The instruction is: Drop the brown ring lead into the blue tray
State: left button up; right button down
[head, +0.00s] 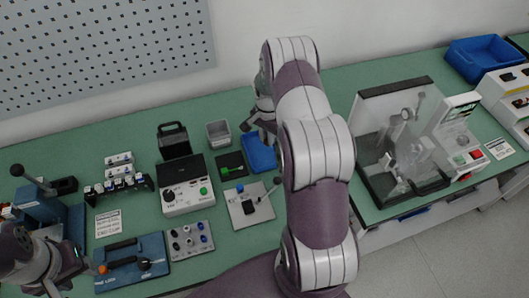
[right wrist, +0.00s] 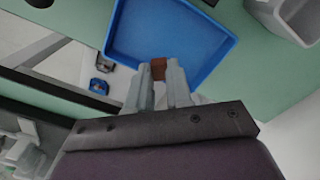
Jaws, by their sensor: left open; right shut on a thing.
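The blue tray (head: 262,155) lies on the green bench, left of my right arm; in the right wrist view its floor (right wrist: 185,28) and rim fill the top middle. My right gripper (right wrist: 158,73) is shut on a small brown piece, the brown ring lead (right wrist: 158,66), which shows at its fingertips over the tray's near edge. How high it is above the tray I cannot tell. In the head view my right gripper (head: 262,118) is partly hidden by my arm, and the lead cannot be made out. My left gripper (head: 78,268) is open at the lower left.
A grey bin (head: 218,134) stands behind the tray, and a black-and-green block (head: 231,165) is beside it. A metal plate with a lever (head: 250,205) is in front. A clear-covered machine (head: 405,140) stands right of my arm. Another blue bin (head: 485,58) is far right.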

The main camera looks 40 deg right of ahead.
jog(key=shift+f, duration=0.8)
jog(key=shift+w+a+r, duration=0.1)
jog(key=shift+a+r, duration=0.05)
jog(key=shift+a, duration=0.1)
jog(key=c, duration=1.1)
grip_release()
jog(key=shift+c, duration=0.2)
pick_arm(q)
jog(key=shift+a+f, duration=0.15)
jog(key=shift+f, duration=0.45)
pick_arm(e)
jog(key=shift+o, duration=1)
jog(key=shift+d, duration=0.1)
pick_arm(q)
jog(key=shift+f+b, duration=0.95)
jog(key=shift+b, duration=0.2)
pick_arm(e)
notch_tip(320, 180, up, 13)
jog(key=shift+f, duration=0.2)
